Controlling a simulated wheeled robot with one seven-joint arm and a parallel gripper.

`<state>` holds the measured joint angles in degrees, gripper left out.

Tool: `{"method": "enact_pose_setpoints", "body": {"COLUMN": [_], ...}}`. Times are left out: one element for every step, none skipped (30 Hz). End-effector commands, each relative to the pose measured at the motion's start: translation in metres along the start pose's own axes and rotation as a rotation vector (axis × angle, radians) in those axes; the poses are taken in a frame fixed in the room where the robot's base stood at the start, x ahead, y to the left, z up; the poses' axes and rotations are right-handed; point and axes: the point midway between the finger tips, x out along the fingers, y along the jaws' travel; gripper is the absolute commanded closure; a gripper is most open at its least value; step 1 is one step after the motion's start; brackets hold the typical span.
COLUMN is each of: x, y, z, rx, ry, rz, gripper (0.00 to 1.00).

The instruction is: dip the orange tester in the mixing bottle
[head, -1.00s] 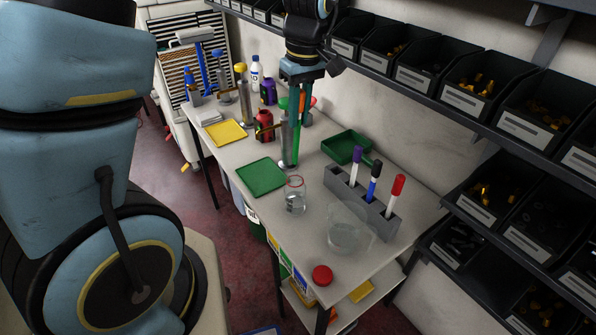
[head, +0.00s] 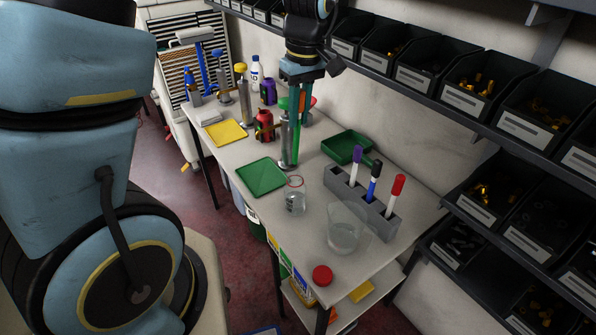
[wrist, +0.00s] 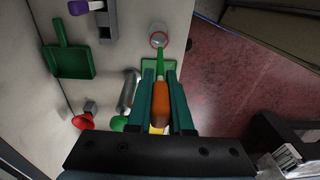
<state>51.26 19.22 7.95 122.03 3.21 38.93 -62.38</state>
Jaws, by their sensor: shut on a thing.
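My gripper (wrist: 160,104) has teal fingers and is shut on the orange tester (wrist: 161,97), which has an orange body between the fingers and a narrow green end reaching forward. In the head view my gripper (head: 294,100) points down above the table, and the tester's green end (head: 296,148) shows below it. A clear glass bottle with a red rim (head: 295,198) stands on the table nearer the head camera; it also shows in the wrist view (wrist: 158,40), just past the green end. I see the green end outside the bottle. The fingers hide part of the tester.
A green plate (head: 261,177) lies left of the glass bottle. A clear beaker (head: 345,238), a red lid (head: 322,275) and a grey marker holder (head: 346,194) stand nearby. A green dustpan (head: 347,146) lies behind. Metal cylinders (head: 286,138) crowd my gripper. A bin shelf runs along the wall.

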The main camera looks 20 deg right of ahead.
Motion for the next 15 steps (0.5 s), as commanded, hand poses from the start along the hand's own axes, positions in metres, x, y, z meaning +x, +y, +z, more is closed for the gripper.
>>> {"method": "enact_pose_setpoints", "body": {"x": [0.000,0.000,0.000,0.000,0.000,0.000,0.000,-0.001,-0.002,-0.003,-0.005,-0.008,-0.010,-0.013,-0.017], "y": [0.000,0.000,0.000,0.000,0.000,0.000,0.000,0.000,0.000,0.000,0.000,0.000,0.000,0.000,-0.001], "z": [0.000,0.000,0.000,0.000,0.000,0.000,0.000,0.000,0.000,0.000,0.000,-0.001,-0.001,-0.001,-0.001], "rx": [0.000,0.000,0.000,0.000,0.000,0.000,0.000,0.000,0.000,0.000,0.000,0.000,0.000,0.000,0.000], "ry": [0.000,0.000,0.000,0.000,0.000,0.000,0.000,0.000,0.000,0.000,0.000,0.000,0.000,0.000,0.000], "rz": [0.000,0.000,0.000,0.000,0.000,0.000,0.000,0.000,0.000,0.000,0.000,0.000,0.001,0.001,0.001], "gripper": [1.00,1.00,1.00,1.00,1.00,1.00,1.00,1.00,1.00,1.00,1.00,1.00,1.00,1.00,1.00]}}
